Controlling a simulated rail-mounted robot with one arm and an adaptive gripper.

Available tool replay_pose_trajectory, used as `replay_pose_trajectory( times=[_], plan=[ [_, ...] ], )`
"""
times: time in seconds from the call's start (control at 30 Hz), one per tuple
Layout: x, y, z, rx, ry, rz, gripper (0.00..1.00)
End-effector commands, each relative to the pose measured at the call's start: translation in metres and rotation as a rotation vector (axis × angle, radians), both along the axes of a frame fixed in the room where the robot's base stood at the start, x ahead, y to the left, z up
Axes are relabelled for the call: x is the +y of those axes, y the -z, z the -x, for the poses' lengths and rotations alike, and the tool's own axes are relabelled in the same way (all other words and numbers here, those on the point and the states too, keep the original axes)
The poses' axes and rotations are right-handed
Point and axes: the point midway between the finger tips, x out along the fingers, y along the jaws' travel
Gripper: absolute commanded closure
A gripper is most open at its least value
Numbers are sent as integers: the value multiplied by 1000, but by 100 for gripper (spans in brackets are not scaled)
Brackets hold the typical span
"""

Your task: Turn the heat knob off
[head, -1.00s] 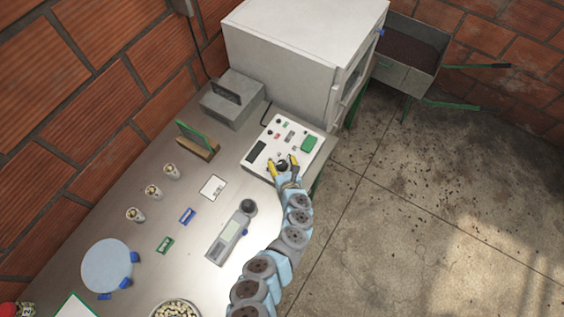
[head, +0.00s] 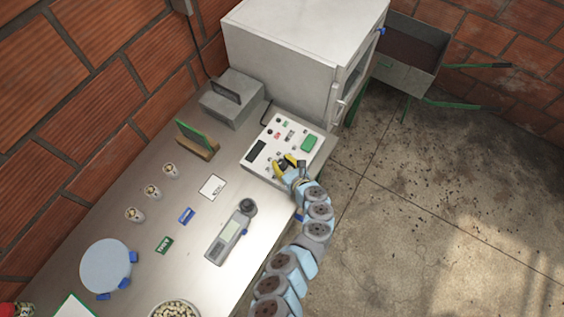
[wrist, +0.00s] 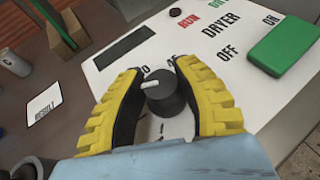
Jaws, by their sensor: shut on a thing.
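The heat knob (wrist: 162,94) is a round black knob with a white pointer line, on the white control panel (head: 267,176). In the wrist view its pointer points left and slightly down. My gripper (head: 285,162) has yellow ribbed fingers with black pads. In the wrist view the fingers (wrist: 160,98) stand on either side of the knob and are shut on it. In the head view the gripper hides most of the knob. Part of the number scale is covered by the fingers.
The panel also carries a dark display (wrist: 121,48), red and dark buttons, and a green rocker (wrist: 283,46) by DRYER ON/OFF lettering. A large white oven-like cabinet (head: 290,50) stands behind. A handheld meter (head: 228,236) lies on the steel table in front.

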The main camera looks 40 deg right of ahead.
Motion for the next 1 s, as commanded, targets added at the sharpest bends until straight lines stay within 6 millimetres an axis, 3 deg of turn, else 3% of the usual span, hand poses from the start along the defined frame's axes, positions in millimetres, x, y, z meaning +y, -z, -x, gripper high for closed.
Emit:
replay_pose_trajectory(
  times=[1.0],
  plan=[
    [-1,3,1,4,-621,0,100]
  ],
)
